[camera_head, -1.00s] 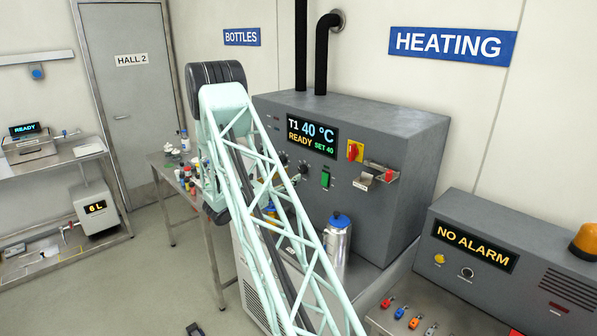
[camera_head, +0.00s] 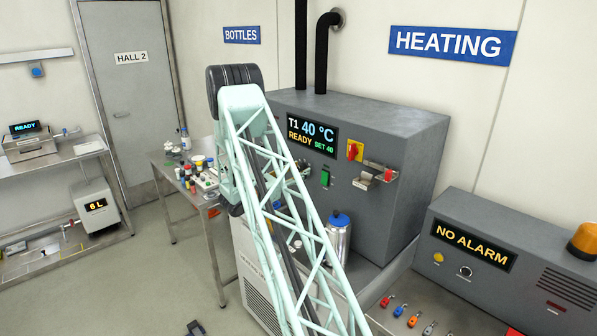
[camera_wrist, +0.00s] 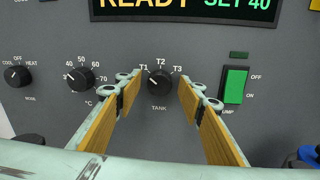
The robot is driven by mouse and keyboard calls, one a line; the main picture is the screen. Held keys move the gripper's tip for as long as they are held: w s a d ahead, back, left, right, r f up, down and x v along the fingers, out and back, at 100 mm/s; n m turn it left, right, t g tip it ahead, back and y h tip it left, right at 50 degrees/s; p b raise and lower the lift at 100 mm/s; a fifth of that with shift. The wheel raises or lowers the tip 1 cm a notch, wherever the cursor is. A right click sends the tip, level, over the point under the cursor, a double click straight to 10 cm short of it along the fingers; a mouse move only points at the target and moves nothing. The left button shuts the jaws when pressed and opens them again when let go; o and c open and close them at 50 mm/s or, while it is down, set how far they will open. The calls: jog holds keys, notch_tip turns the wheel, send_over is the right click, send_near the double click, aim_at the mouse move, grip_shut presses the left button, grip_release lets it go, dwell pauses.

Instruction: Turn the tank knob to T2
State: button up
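The tank knob (camera_wrist: 160,82) is a small black dial on the grey heating unit, with T1, T2 and T3 printed in an arc above it. Its pale pointer mark leans up and left, towards T1. My gripper (camera_wrist: 159,91) is open, with one yellow-padded finger on each side of the knob. The fingers appear apart from the knob; how deep they reach is hard to tell. In the head view, the heating unit (camera_head: 400,135) has a display (camera_head: 312,136) reading T1, 40 °C, READY, SET 40. My arm hides the knob and gripper there.
Left of the tank knob is the temperature dial (camera_wrist: 80,80), and further left the cool/heat dial (camera_wrist: 18,76). A green pump switch (camera_wrist: 234,84) is close on the right. A metal flask with blue lid (camera_head: 339,238) stands before the unit.

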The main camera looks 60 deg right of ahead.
jog(key=c, duration=0.8)
jog(key=shift+f+m+b, duration=0.2)
jog(key=shift+m+b, duration=0.7)
jog(key=shift+b, duration=1.2)
jog(key=m+b, duration=0.2)
jog(key=b, duration=0.3)
jog(key=shift+f+m, duration=0.1)
jog(key=shift+m, duration=0.2)
jog(key=m+b, duration=0.1)
jog(key=b, duration=0.3)
jog(key=shift+m, duration=0.4)
jog(key=shift+m+b, duration=0.6)
jog(key=shift+b, duration=0.45)
jog(key=m+b, duration=0.1)
jog(key=b, duration=0.2)
jog(key=shift+s+h, duration=0.1)
jog(key=shift+h, duration=0.2)
jog(key=shift+m+b, duration=0.9)
jog(key=shift+b, duration=0.15)
